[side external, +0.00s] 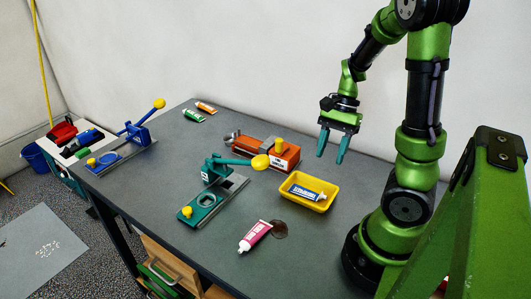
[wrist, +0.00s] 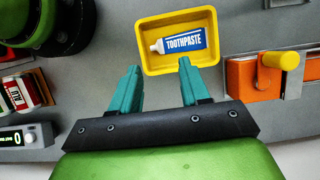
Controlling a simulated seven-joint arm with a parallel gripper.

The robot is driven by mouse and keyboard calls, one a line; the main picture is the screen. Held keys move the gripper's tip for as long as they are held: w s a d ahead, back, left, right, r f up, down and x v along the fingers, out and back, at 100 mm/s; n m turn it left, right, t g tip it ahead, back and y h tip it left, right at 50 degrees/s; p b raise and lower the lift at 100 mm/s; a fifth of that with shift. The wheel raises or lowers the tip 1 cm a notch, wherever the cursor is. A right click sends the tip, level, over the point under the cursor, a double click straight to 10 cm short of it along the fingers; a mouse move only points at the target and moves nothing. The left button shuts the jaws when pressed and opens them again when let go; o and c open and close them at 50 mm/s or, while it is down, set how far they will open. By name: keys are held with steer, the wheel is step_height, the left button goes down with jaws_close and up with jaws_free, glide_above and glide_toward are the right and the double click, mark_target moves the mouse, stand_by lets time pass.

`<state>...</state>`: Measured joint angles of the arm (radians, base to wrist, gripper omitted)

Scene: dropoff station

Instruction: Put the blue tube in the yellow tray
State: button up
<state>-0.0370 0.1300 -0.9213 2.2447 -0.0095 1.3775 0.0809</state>
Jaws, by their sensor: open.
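The blue tube (side external: 306,194), with a white cap and the word TOOTHPASTE, lies inside the yellow tray (side external: 293,204). In the wrist view the tube (wrist: 184,42) lies across the middle of the tray (wrist: 175,69), tilted slightly, its cap to the left.
An orange device (side external: 267,152) and a teal lever press (side external: 212,195) stand to the left. Green (side external: 193,115) and orange tubes (side external: 206,107) lie at the back.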

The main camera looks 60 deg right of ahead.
steer(key=w+a+r+n+t+h, duration=0.1)
steer(key=w+a+r+n+t, duration=0.1)
steer(key=a+r+n, duration=0.4)
steer(key=w+a+r+n+t+h, duration=0.1)
steer(key=a+r+n+t, duration=0.4)
steer(key=a, duration=0.6)
steer(key=r+n, duration=0.2)
steer(key=n, duration=0.1)
steer(key=shift+w+a+h, duration=0.3)
steer(key=shift+w+a, duration=0.05)
steer(key=shift+a, duration=0.05)
